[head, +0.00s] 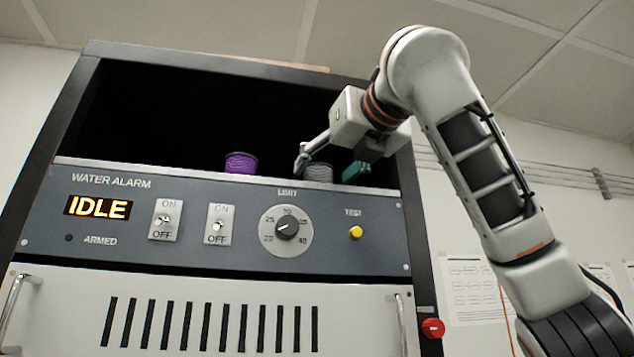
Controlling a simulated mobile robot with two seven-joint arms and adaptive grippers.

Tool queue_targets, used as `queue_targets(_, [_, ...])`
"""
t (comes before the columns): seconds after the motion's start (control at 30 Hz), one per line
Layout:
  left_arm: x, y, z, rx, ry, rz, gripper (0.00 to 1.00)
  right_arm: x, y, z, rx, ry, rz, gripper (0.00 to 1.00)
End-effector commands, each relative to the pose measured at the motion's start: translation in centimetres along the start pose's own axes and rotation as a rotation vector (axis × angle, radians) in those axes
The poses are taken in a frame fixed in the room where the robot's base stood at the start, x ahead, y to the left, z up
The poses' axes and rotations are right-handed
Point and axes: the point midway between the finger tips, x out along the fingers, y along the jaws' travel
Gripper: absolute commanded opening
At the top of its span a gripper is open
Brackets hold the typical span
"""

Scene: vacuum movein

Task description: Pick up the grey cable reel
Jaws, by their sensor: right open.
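The grey cable reel (319,173) sits in the dark open bay above the alarm panel, just behind the panel's top edge, which hides its lower part. My right gripper (318,161) reaches into the bay from the right and is open. One finger shows just left of the grey reel; the other finger is hard to make out. I cannot tell whether the gripper touches the reel. Nothing is seen held in it. My left gripper is not in view.
A purple reel (241,163) stands left of the grey one. A teal object (355,171) lies close on its right, partly hidden by my gripper. The water alarm panel (130,218), with switches and a dial, is below. The cabinet's side post (418,235) borders the bay's right.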

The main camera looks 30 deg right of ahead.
Motion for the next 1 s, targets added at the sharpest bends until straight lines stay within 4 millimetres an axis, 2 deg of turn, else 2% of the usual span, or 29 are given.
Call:
queue_targets(0.1, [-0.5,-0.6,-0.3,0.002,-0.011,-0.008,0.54,2.0,0.1,-0.1,0.001,0.005,-0.001,0.57])
queue_targets(0.23, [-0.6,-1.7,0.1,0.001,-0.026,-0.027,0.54,3.6,0.1,-0.2,0.002,0.003,0.000,0.57])
queue_targets(0.4, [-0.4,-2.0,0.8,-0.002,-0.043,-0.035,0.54,4.3,0.1,-0.2,0.002,0.000,0.000,0.57])
queue_targets(0.57, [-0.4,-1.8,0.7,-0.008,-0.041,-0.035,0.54,4.3,0.1,-0.3,0.002,0.000,0.000,0.57])
queue_targets(0.73, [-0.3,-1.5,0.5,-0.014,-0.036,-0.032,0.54,4.3,0.0,-0.3,0.002,0.000,0.000,0.16])
queue_targets(0.77, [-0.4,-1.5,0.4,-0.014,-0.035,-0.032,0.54,4.2,0.0,-0.3,0.002,0.000,0.000,0.12])
queue_targets(1.0, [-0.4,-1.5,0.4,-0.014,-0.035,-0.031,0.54,4.2,0.0,-0.3,0.002,0.000,0.000,0.12])
